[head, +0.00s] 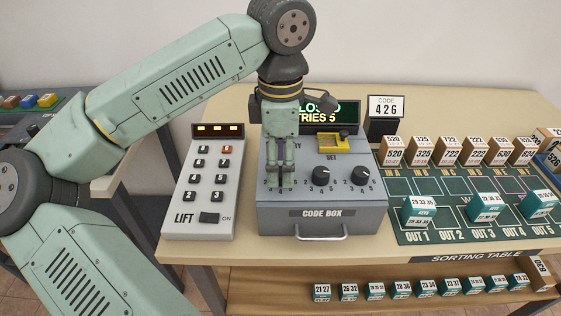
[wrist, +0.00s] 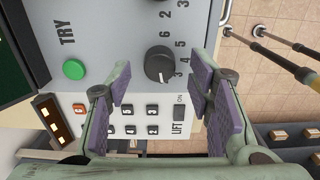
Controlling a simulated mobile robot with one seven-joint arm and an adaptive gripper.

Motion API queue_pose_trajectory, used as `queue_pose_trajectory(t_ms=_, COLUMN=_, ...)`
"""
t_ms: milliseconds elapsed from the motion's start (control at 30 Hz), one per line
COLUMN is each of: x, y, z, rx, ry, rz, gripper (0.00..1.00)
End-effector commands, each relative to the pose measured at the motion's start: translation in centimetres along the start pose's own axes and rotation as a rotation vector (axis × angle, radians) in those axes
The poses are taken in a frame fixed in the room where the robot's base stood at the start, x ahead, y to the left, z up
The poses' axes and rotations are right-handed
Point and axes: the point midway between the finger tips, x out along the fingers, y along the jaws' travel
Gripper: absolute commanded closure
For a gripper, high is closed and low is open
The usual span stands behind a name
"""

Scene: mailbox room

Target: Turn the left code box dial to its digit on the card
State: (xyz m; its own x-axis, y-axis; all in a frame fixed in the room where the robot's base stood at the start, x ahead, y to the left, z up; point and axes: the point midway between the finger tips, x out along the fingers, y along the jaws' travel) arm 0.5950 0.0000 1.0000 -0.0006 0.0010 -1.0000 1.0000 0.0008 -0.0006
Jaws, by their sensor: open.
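The grey code box (head: 342,219) stands on the table. Its left dial (wrist: 159,64) is black and round, with printed digits beside it in the wrist view. A pale mark on it seems to face the lower right, near the 3; I cannot read it surely.
The middle dial (head: 320,176) and right dial (head: 362,174) sit close to the right. A green TRY button (wrist: 75,69) is near the dial. The lift keypad (head: 207,185) stands left of the box. A handle (head: 320,235) projects in front.

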Motion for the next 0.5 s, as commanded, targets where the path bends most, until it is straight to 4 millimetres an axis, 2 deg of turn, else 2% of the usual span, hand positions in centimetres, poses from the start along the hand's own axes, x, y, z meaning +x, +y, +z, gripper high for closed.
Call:
queue_pose_trajectory(t_ms=200, x=1.6, y=0.0, z=0.0, rx=0.0, ry=-0.001, rz=0.0, gripper=0.53)
queue_pose_trajectory(t_ms=500, x=1.7, y=0.0, z=0.0, rx=0.0, ry=-0.001, rz=0.001, gripper=0.54)
